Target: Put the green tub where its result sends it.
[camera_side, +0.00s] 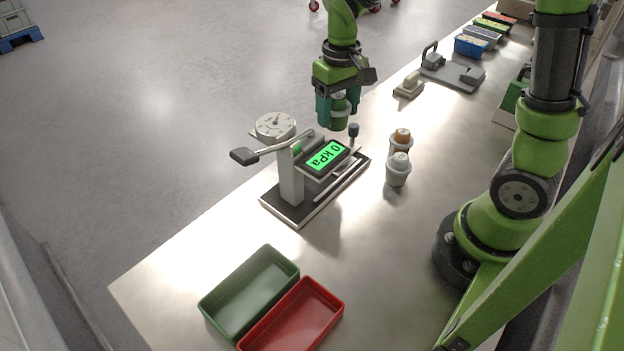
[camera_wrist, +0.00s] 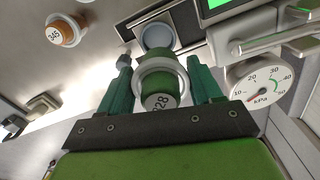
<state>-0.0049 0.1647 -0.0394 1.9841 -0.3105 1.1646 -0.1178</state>
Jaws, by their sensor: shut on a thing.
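My gripper (camera_side: 338,112) is shut on the green tub (camera_side: 340,121) and holds it upright above the far end of the pressure tester (camera_side: 292,178). In the wrist view the green tub (camera_wrist: 158,76) sits between my fingers (camera_wrist: 158,60), with a pale rim and a label ending in 28; its first digit is unclear. The tester's display (camera_side: 326,156) is lit green and reads 0 kPa. Its dial (camera_side: 275,124) also shows in the wrist view (camera_wrist: 262,86), with the needle near the low end. A green tray (camera_side: 250,290) and a red tray (camera_side: 296,318) stand at the near end, both empty where visible.
The tester's lever (camera_side: 262,154) sticks out left. A grey device (camera_side: 452,72) and several bins (camera_side: 471,46) lie farther back.

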